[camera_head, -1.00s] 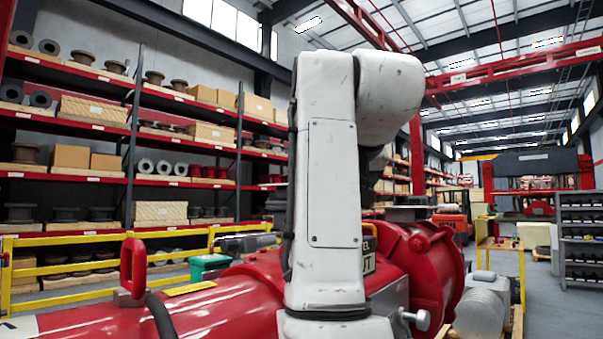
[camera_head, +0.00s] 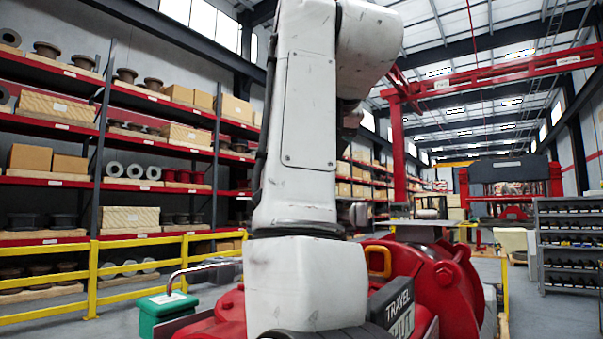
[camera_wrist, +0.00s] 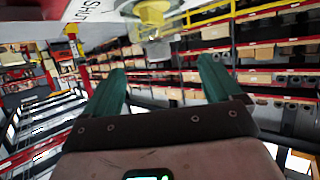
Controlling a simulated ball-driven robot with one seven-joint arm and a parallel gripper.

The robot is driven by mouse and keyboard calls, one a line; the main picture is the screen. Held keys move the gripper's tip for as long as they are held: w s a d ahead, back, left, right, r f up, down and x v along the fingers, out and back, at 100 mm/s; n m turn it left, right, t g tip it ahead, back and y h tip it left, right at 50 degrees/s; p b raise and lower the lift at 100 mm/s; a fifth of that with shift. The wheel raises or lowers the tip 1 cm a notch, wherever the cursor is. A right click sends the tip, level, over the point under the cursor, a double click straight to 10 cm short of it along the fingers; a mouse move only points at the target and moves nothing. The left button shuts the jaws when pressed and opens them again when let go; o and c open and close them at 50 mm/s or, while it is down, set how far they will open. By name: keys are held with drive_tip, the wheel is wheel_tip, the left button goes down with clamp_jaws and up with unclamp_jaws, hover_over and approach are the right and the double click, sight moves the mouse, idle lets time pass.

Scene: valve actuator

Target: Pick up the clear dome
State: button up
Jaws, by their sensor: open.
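A clear dome (camera_wrist: 157,32) with a yellow part (camera_wrist: 150,12) by it shows at the top edge of the wrist view, partly cut off. My gripper (camera_wrist: 161,66) has two teal fingers spread wide apart with nothing between them. The dome lies beyond the fingertips, apart from them, roughly in line with the gap. The wrist view appears upside down. In the head view my white arm hides the gripper, and I cannot make out the dome there.
The red valve actuator (camera_head: 447,285) with a dark travel plate (camera_head: 398,311) stands behind my arm. A green box (camera_head: 167,308) and yellow railing (camera_head: 92,280) are at left, with loaded shelves behind. A grey rack (camera_head: 570,235) is at right, with open floor before it.

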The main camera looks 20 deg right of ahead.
drive_tip(key=p+x, duration=0.3)
drive_tip(key=x, duration=0.2)
drive_tip(key=shift+w, duration=0.35)
drive_tip(key=shift+w+f, duration=0.4)
drive_tip(key=shift+w, duration=0.05)
drive_tip(key=shift+c, duration=0.3)
drive_tip(key=c, duration=0.9)
